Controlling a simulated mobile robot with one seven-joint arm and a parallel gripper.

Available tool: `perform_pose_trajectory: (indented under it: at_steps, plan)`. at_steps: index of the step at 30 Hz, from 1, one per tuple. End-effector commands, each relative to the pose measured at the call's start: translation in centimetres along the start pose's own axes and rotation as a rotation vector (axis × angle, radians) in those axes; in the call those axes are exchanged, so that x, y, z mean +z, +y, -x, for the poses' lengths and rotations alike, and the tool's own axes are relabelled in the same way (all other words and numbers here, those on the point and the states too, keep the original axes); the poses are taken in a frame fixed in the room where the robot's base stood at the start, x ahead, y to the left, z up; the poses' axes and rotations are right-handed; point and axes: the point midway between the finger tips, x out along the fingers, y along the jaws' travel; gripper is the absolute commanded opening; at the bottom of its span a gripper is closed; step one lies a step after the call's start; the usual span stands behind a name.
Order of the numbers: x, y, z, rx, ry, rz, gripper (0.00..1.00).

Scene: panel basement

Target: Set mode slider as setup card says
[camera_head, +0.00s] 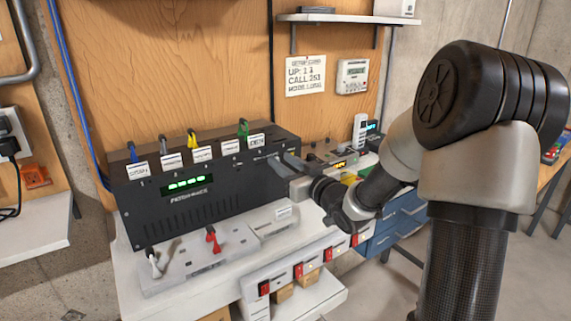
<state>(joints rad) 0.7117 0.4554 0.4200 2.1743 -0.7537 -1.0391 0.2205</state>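The setup card (306,76) is pinned to the plywood wall. Its small print seems to read "UP: 1 3", "CALL 253" and "MODE: LOCAL"; the digits are not fully clear. A black panel box (185,200) stands on the bench, with a green-lit display, white labels and coloured levers on top. My gripper (284,165) is at the right end of this box, its fingers pointing left towards the box's upper right edge. Whether the fingers are apart or touch anything is unclear. I cannot make out the mode slider for certain; my gripper may cover it.
A pale strip (208,262) with red and white plugs lies in front of the box. A small lit device (338,162) and a phone-like unit (360,130) stand behind my wrist. Red switches (299,270) line the bench front. A shelf (345,19) hangs above.

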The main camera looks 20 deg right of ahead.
Motion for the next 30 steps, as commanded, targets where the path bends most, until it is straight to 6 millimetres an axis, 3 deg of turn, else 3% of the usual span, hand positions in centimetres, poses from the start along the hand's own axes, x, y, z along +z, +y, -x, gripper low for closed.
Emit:
perform_pose_trajectory:
  at_steps: [7, 21, 30]
  plan:
    - [0.0, 0.1, 2.2, 0.002, -0.002, 0.000, 0.30]
    - [-0.1, 0.1, 13.3, 0.004, -0.002, 0.001, 0.30]
    - [0.0, 0.1, 17.1, 0.002, 0.000, 0.000, 0.30]
